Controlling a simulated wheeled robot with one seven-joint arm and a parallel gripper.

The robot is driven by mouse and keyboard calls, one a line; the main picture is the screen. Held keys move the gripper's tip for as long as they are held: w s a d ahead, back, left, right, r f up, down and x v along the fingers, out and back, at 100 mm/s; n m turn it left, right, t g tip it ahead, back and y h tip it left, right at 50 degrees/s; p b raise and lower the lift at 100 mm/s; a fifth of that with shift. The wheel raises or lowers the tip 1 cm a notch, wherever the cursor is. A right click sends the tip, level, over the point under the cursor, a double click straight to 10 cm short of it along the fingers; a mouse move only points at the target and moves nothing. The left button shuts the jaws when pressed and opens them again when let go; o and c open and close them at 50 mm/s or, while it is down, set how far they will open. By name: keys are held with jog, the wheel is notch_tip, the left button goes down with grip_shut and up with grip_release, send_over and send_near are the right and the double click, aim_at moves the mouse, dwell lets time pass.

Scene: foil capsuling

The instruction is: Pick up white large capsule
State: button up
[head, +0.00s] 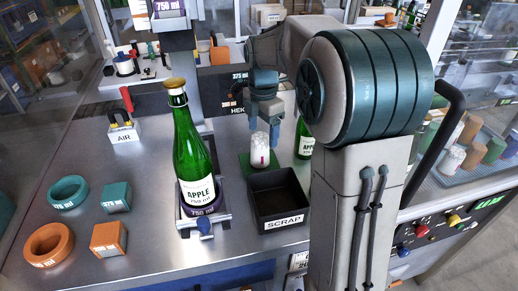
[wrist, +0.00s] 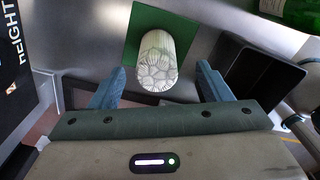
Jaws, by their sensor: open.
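The white large capsule (head: 260,150) stands upright on a green square mat (head: 245,164) beside the scrap bin. In the wrist view the capsule (wrist: 157,62) shows its pale, creased top, on the green mat (wrist: 134,22). My gripper (head: 264,112) is above the capsule in the head view. In the wrist view my gripper (wrist: 160,88) is open, with one blue finger on each side and the capsule's near end between or just beyond the fingertips. No contact shows. The exact height gap is hard to tell.
A black scrap bin (head: 280,200) stands close beside the mat. A green apple bottle (head: 190,150) stands in a holder to the left. Orange and teal rings and blocks (head: 68,193) lie at the far left. A second bottle (head: 304,140) is partly hidden by my arm.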

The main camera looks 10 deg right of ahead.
jog(key=shift+w+a+f+p, duration=0.1)
jog(key=shift+a+f+p, duration=0.1)
jog(key=shift+f, duration=1.5)
jog(key=shift+a+f+p, duration=0.2)
jog(key=shift+f, duration=1.5)
jog(key=c, duration=0.7)
